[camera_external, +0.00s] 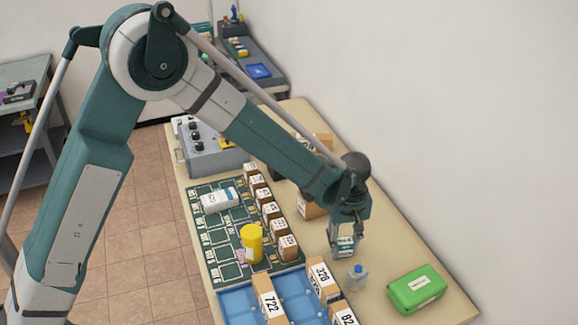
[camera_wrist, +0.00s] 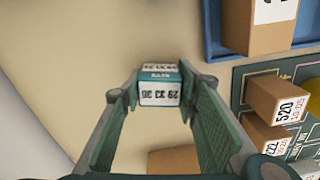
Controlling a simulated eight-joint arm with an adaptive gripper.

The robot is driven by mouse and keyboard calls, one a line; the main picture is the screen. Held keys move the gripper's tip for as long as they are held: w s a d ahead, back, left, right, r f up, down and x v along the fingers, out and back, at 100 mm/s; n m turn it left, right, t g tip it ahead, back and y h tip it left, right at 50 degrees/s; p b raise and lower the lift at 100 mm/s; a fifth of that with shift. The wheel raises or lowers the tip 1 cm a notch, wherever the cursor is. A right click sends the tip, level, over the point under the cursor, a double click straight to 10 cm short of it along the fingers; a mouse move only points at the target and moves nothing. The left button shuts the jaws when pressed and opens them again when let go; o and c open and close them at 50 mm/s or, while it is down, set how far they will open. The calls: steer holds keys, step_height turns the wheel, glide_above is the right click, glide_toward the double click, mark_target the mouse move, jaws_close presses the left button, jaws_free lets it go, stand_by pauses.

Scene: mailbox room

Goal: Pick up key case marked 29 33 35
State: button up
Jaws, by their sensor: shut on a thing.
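In the external view the key case (camera_external: 345,247) shows below my gripper (camera_external: 346,234), over the right part of the table. I cannot tell whether it touches the tabletop or hangs just above it. Its sides are partly hidden by the fingers.
A clear bottle with a blue cap (camera_external: 357,277) and a green case (camera_external: 416,290) stand near the key case. Blue trays (camera_external: 236,299) hold numbered boxes. A dark mat (camera_external: 222,239) bears small cartons, a yellow canister (camera_external: 251,244) and a white pack (camera_external: 219,201). A wall rises at right.

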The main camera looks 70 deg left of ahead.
mark_target(345, 240)
steer(key=shift+r, duration=0.1)
steer(key=shift+r, duration=4.9)
